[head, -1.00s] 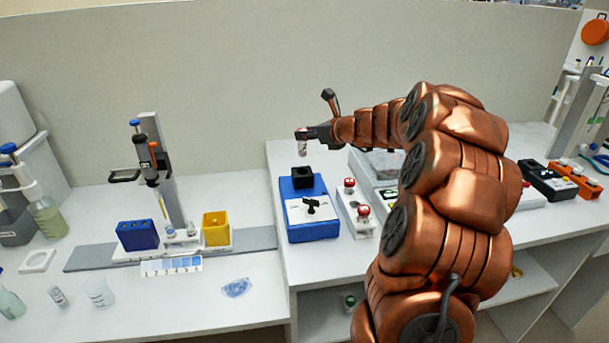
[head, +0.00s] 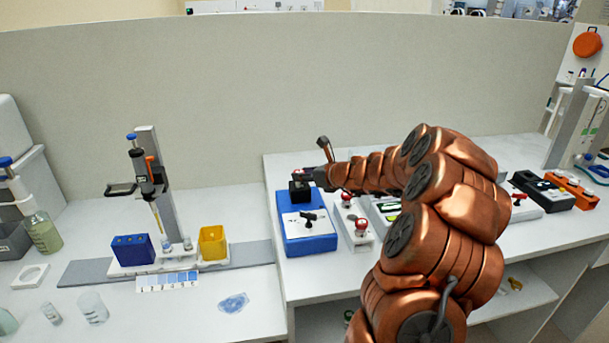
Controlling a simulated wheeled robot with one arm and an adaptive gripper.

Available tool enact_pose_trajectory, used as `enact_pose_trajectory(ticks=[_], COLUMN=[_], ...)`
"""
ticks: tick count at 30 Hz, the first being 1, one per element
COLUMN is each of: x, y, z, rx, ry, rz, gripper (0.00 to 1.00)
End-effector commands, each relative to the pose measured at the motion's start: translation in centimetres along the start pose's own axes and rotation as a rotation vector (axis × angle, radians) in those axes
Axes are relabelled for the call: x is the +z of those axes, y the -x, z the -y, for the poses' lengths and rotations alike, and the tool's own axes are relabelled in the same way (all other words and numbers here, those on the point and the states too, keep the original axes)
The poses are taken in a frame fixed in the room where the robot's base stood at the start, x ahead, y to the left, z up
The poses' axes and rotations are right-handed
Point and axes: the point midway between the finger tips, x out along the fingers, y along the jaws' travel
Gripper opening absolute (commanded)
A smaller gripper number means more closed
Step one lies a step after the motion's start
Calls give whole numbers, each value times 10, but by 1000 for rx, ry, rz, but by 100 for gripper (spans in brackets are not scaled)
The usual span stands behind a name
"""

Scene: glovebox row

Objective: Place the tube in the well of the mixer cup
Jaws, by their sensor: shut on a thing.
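The mixer is a blue box (head: 310,243) with a white top plate and a black lever, on the raised bench right of centre. Its black cup (head: 299,191) stands at the back of the box. My gripper (head: 303,176) is right above the cup, shut on the tube (head: 298,173). Only a small top part of the tube shows at the jaws. Its lower part is hidden by the cup and gripper, so I cannot tell how deep it sits in the well.
Two red-knobbed controls (head: 361,227) stand close right of the mixer. Left, on the lower bench, are a pipette stand (head: 160,180), a blue rack (head: 133,250) and a yellow box (head: 213,243). A grey wall (head: 200,80) rises behind.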

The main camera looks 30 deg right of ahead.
Motion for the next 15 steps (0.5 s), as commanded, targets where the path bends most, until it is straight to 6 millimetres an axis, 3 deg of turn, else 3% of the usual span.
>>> enact_pose_trajectory(ticks=[6,7,13,15], x=[-4,-4,-4,-4], y=[-2,-2,-2,-2], z=[0,0,0,0], rx=[1,1,1,1], ry=[0,0,0,0], rz=[0,0,0,0], gripper=[8,37,57,60])
